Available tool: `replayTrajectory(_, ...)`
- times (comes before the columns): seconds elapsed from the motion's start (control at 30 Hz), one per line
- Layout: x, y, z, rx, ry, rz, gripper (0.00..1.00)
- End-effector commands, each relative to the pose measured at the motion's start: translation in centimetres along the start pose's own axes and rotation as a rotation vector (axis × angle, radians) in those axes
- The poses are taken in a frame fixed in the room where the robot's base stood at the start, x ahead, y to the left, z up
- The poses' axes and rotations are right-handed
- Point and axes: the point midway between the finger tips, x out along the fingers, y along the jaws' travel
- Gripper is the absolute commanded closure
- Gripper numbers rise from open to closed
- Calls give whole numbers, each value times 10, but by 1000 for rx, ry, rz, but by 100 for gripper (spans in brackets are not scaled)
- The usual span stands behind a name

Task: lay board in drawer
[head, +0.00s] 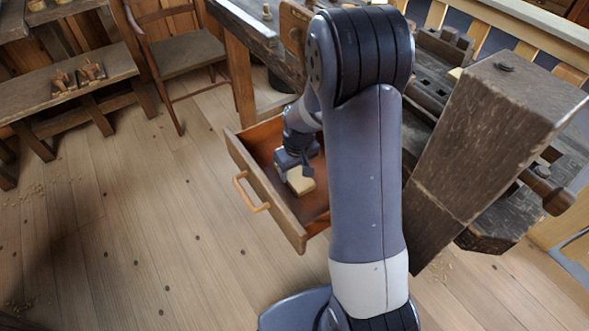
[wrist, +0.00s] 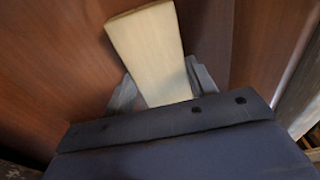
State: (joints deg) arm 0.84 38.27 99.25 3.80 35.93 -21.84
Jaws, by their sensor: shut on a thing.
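The drawer (head: 262,186) is pulled open below the workbench, with a wooden bar handle (head: 250,193) on its front. My gripper (head: 296,172) is inside the drawer's outline, seen from above. It is shut on a small pale board (head: 301,181). In the wrist view the board (wrist: 147,50) stands out between the two grey fingers (wrist: 160,88), with reddish-brown drawer wood (wrist: 55,65) around it. I cannot tell whether the board touches the drawer bottom. My arm hides the drawer's right part.
A workbench (head: 245,22) with tools stands behind the drawer. A large dark wooden block (head: 490,130) rises to the right of my arm. A chair (head: 185,55) and a low bench (head: 75,85) stand at the left.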

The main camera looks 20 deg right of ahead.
Motion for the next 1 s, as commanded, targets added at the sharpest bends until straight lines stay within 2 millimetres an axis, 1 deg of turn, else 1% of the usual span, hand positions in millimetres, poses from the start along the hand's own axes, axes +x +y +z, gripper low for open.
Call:
replayTrajectory(0.13, 4, 0, 0, 0, 0, 0, 69)
replayTrajectory(0.17, 3, 0, 0, 0, 0, 0, 45)
replayTrajectory(0.4, 3, 0, 0, 0, -1, 0, 25)
replayTrajectory(0.63, 2, 0, 0, 0, -1, 0, 24)
replayTrajectory(0.77, -4, 0, 0, 0, 1, 0, 24)
replayTrajectory(0.87, -19, 0, -1, 0, 4, 1, 24)
replayTrajectory(1.0, -49, 0, -2, 1, 5, 2, 24)
